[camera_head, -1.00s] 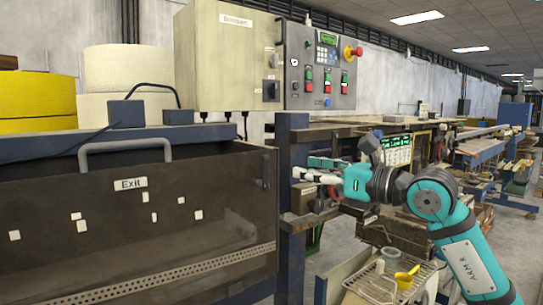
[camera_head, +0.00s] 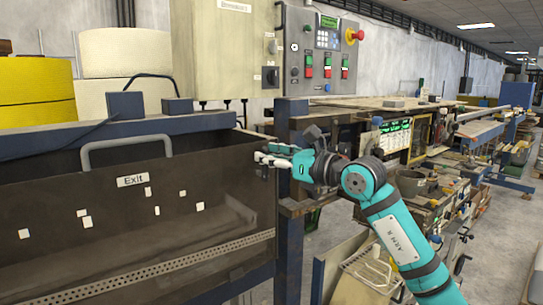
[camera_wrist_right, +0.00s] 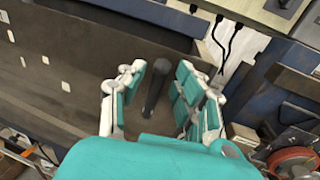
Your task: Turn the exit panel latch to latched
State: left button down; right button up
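The exit panel (camera_head: 110,205) is a dark brown panel with an "Exit" label (camera_head: 131,180) and a grey handle on top. Its latch (camera_wrist_right: 156,86) is a dark rounded bar, seen in the right wrist view near the panel's right end. My right gripper (camera_head: 268,158) is at that end in the head view, its fingers mostly covering the latch. In the right wrist view the gripper (camera_wrist_right: 155,95) is open, with fingers on both sides of the latch and visible gaps. Whether the latch is turned to latched cannot be told. My left gripper is not in view.
A blue frame post (camera_head: 291,210) stands just right of the panel. A beige cabinet (camera_head: 222,50) and a control box (camera_head: 317,58) with buttons and a red emergency stop sit above. Cables (camera_wrist_right: 222,45) hang behind the panel. A wire tray (camera_head: 365,268) stands at lower right.

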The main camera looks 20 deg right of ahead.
grip_shut()
jog(key=shift+a+n, duration=0.1)
jog(key=shift+n, duration=0.2)
jog(key=n+b, duration=0.1)
jog(key=a+n+b, duration=0.1)
jog(key=n, duration=0.1)
jog(key=shift+s+a+f+g, duration=0.2)
jog(key=shift+s+g, duration=0.1)
jog(key=n, duration=0.1)
jog(key=a+n+b, duration=0.1)
jog(key=n+h+b, duration=0.1)
jog(key=shift+s+a+f, duration=0.2)
jog(key=shift+s+f, duration=0.05)
jog(key=shift+f, duration=0.1)
jog(key=n+b, duration=0.1)
jog(key=a+f+n+h+b, duration=0.1)
jog(key=n, duration=0.1)
jog(key=f+n+b, duration=0.1)
jog(key=n+b, duration=0.1)
jog(key=shift+s+a, duration=0.3)
jog(key=shift+s+a+f+n+h+b, duration=0.1)
jog(key=shift+f+n+h+b, duration=0.2)
jog(key=shift+n+b, duration=0.3)
jog(key=shift+w+a+f+n+h+b, duration=0.1)
jog(key=shift+f+n+h+b, duration=0.25)
jog(key=shift+n, duration=0.45)
jog(key=shift+s+a+f+n+h+b, duration=0.1)
jog(key=shift+f+n+h+b, duration=0.15)
jog(key=shift+n+b, duration=0.4)
